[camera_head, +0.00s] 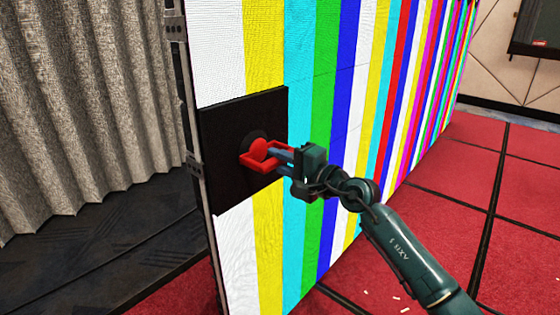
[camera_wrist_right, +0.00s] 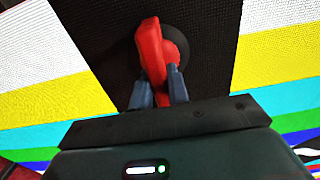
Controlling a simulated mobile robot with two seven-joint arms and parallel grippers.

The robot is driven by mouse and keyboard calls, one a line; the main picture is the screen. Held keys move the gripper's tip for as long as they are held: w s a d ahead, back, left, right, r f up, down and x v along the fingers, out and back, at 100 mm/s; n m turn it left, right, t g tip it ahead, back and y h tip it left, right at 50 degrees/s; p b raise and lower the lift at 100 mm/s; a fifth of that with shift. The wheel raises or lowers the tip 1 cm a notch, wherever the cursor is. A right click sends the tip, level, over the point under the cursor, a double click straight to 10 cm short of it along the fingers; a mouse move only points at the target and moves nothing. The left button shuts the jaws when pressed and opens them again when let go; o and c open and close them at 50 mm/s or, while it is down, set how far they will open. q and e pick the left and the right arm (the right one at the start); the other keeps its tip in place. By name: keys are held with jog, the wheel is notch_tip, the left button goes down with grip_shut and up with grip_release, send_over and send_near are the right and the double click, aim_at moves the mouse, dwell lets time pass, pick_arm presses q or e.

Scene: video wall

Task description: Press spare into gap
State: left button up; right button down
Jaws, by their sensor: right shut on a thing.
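The spare (camera_head: 222,120) is a dark square panel at the wall's left edge, among the lit colour stripes. A red handle (camera_head: 259,150) on a round dark base sits on its face. My right gripper (camera_head: 268,157) is shut on the red handle. In the right wrist view the two blue-grey fingers (camera_wrist_right: 157,97) are on either side of the red handle (camera_wrist_right: 150,50), with the dark panel (camera_wrist_right: 105,45) behind. The gap itself cannot be made out behind the panel, and I cannot tell whether the panel is flush. My left gripper is not in view.
The striped video wall (camera_head: 325,100) runs back to the right. A pleated grey curtain (camera_head: 80,110) hangs at the left above a dark platform (camera_head: 90,235). Red floor tiles (camera_head: 450,225) with dark seams lie in front; small pale scraps (camera_head: 397,297) lie near my right arm.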

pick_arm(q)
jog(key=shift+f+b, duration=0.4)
pick_arm(e)
jog(key=shift+w+a+r, duration=0.25)
jog(key=shift+w+a, duration=0.3)
dwell(1.1)
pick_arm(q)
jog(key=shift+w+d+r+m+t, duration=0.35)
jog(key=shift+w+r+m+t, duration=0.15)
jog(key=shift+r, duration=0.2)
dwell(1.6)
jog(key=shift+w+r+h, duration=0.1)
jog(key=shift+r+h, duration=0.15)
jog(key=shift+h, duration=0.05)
pick_arm(e)
jog(key=shift+v, duration=1.05)
jog(key=shift+f, duration=0.15)
jog(key=shift+v, duration=2.95)
